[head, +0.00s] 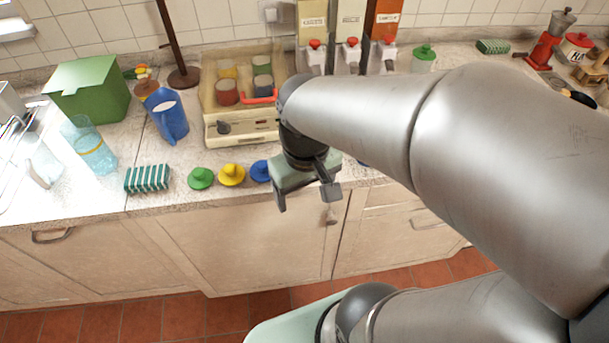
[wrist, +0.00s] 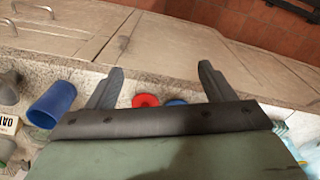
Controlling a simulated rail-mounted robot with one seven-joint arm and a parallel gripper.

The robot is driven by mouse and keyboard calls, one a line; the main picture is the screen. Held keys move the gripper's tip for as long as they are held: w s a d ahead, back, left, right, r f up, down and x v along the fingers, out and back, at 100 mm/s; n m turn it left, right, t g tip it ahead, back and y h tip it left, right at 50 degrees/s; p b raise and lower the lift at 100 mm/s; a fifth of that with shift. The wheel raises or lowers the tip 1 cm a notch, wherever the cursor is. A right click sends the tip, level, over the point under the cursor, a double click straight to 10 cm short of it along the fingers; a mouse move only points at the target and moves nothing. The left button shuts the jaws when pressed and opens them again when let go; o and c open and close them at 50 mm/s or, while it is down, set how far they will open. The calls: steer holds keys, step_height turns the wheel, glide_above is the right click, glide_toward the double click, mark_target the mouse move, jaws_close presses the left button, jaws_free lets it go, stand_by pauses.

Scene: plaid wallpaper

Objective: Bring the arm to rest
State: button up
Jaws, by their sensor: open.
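My gripper (head: 306,201) hangs at the front edge of the counter in the head view, with its two fingers apart and nothing between them. My arm reaches in from the right. In the wrist view the fingers of my gripper (wrist: 161,70) are spread and point toward the cabinet fronts. A red lid (wrist: 146,100) and part of a blue lid (wrist: 175,102) show on the counter beyond the gripper body. My arm hides part of the counter behind it.
Green (head: 201,178), yellow (head: 232,175) and blue (head: 260,171) lids lie left of my gripper, beside a striped sponge (head: 147,178). A tray of cups (head: 213,124) stands behind. A blue jug (head: 166,116) and green box (head: 89,88) stand at left. Floor space (head: 190,315) in front is clear.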

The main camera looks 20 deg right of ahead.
steer(key=s, duration=0.1)
steer(key=s+f, duration=0.1)
steer(key=d+m, duration=0.1)
steer(key=shift+s+f, duration=0.25)
steer(key=shift+s, duration=0.15)
stand_by(0.8)
